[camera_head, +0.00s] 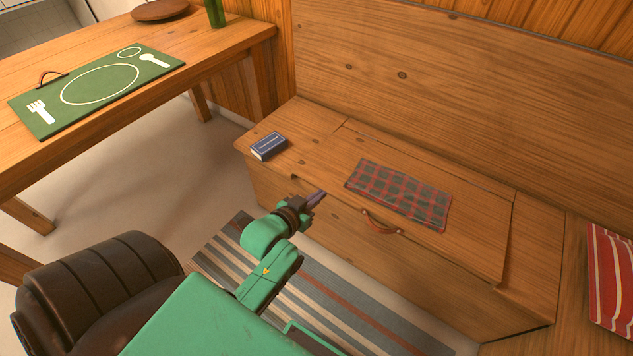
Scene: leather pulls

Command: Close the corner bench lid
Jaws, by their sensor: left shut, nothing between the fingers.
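The corner bench lid (475,205) is a wooden panel in the bench seat, lying flat or nearly flat. A dark line shows along its right edge and a small dark gap at its front left corner; I cannot tell whether it is fully down. A brown leather pull (381,223) is at its front edge. A red and green checked cloth (400,193) lies on the lid. My left gripper (317,198) is shut and empty, in front of the bench, left of the pull and apart from it. My right gripper is out of view.
A dark blue book (268,146) lies on the bench left of the lid. A wooden table (225,38) with a green placemat (97,88) stands at the upper left. A striped rug (345,305) covers the floor before the bench. A red striped cloth (612,275) is at the right.

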